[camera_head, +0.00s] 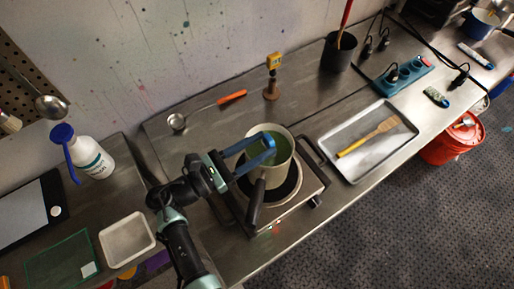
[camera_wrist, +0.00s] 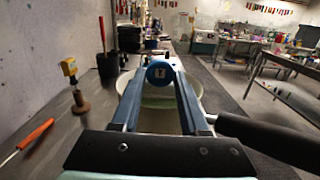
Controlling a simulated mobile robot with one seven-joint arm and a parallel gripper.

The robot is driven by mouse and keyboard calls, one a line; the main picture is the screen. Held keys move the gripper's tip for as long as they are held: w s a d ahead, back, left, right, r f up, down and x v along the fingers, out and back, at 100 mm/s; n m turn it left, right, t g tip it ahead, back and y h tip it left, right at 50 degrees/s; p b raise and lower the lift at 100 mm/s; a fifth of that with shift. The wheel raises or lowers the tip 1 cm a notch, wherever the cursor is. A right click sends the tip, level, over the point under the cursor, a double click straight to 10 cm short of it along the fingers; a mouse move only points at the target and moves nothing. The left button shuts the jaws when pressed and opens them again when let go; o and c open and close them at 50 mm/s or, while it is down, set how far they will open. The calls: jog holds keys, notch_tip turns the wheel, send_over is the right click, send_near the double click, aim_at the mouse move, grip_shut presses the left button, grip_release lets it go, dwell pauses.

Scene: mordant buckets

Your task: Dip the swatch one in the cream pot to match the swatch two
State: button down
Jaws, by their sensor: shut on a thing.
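The cream pot (camera_head: 277,181) stands on a hot plate with green liquid inside; its rim (camera_wrist: 197,84) shows beyond my fingers in the wrist view. My gripper (camera_head: 264,143) reaches over the pot, its jaws shut on a blue round-ended piece (camera_wrist: 160,71) with a small white mark, apparently the holder of swatch one. Any cloth below it is hidden by the fingers and the pot, so I cannot tell whether it touches the liquid. A dark green sheet with a white tag (camera_head: 60,263), possibly swatch two, lies at the lower left.
The hot plate (camera_head: 304,194) and the pot's black handle (camera_head: 256,205) are close under my arm. A white tray (camera_head: 128,240) and a white bottle (camera_head: 93,160) are at left. A metal tray (camera_head: 372,160) with a brush lies at right. An orange-handled ladle (camera_head: 232,97) lies behind.

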jog(key=shift+w+d+r+p, duration=0.15)
jog(key=shift+w+r+p, duration=0.2)
jog(key=shift+p, duration=1.4)
notch_tip(320, 180, up, 6)
jog(key=p, duration=0.6)
jog(key=shift+r, duration=0.15)
dwell(1.4)
